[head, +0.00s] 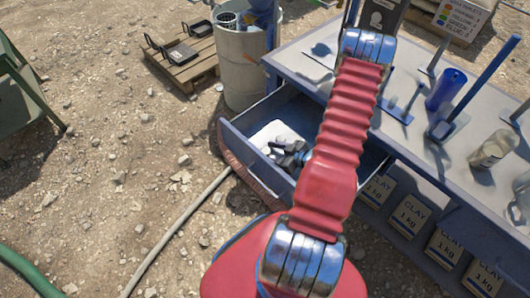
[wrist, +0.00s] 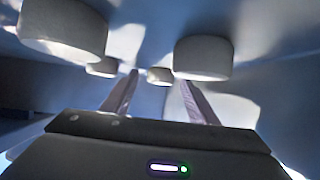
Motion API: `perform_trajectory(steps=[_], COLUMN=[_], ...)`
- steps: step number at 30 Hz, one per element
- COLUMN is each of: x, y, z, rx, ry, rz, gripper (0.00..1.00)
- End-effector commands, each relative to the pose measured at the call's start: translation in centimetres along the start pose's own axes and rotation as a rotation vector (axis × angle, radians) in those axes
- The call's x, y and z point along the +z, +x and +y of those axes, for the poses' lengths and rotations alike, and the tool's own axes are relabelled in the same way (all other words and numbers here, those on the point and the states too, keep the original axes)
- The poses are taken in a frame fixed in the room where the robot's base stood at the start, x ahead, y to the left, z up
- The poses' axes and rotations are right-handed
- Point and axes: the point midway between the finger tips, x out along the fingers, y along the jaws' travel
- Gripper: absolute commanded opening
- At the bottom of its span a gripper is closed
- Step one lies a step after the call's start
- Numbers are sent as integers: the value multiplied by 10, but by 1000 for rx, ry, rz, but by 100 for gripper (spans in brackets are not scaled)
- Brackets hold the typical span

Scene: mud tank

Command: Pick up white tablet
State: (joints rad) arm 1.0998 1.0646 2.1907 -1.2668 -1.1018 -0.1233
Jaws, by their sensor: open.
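Several white tablets show in the wrist view: a large one at the upper left (wrist: 63,30), one at the right (wrist: 203,57), a small one at the left (wrist: 102,67) and a small one in the middle (wrist: 160,75). My gripper (wrist: 158,80) is open and empty. The middle tablet appears between its fingertips, but I cannot tell how far beyond them it is. In the head view my gripper (head: 291,153) is inside the open drawer (head: 236,142), over a white patch (head: 277,131) at its left end. My arm hides the drawer's middle.
Clay boxes (head: 408,215) sit on the shelf below. A drum (head: 243,70) stands behind. Drawer walls surround my gripper closely.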

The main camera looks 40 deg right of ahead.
Motion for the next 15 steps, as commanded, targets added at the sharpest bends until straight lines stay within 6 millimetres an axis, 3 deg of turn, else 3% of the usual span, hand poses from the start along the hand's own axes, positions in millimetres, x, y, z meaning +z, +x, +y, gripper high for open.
perform_trajectory(steps=[7,15], x=[0,0], y=[0,0], z=[0,0], rx=[0,0], ry=[0,0], rz=[0,0], gripper=[53,34])
